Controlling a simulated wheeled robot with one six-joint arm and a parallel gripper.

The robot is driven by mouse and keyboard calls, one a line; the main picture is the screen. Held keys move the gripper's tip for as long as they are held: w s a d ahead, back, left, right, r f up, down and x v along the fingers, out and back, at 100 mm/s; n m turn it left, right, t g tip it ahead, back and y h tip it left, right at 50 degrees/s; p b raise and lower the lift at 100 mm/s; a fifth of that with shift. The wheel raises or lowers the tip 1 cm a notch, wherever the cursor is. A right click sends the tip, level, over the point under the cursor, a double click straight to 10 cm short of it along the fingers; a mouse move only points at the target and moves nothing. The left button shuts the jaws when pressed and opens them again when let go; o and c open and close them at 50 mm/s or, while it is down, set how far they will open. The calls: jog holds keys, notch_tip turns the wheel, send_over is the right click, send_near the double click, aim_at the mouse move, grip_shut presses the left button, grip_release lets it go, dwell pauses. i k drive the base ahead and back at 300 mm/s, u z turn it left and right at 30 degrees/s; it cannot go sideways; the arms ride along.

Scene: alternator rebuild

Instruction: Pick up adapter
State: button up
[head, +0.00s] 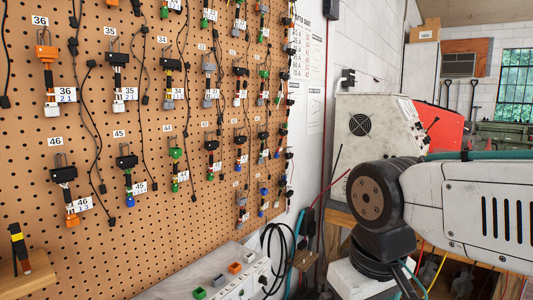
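Several adapters with short leads hang from hooks on a tan pegboard (110,190), beside numbered tags. The adapter by tag 36 (47,70) has an orange top and a white lower plug. The adapter by tag 35 (117,72) is black with a white end. The adapter by tag 46 (66,190) is black with an orange lower plug. The adapter by tag 45 (127,170) is black with a blue end. The frame does not show which one the task means. My arm is at the right, away from the board; my gripper's fingers are not visible.
A white power strip panel (228,285) with small orange, green and grey connectors lies below the board. A wooden ledge (25,275) juts out at lower left. A beige test machine (375,120) stands behind my arm. Open space lies before the board.

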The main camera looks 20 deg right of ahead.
aim_at(212, 145)
jog(key=k, duration=1)
jog(key=u, duration=1.35)
jog(key=i, duration=0.9)
jog(key=z, duration=1.55)
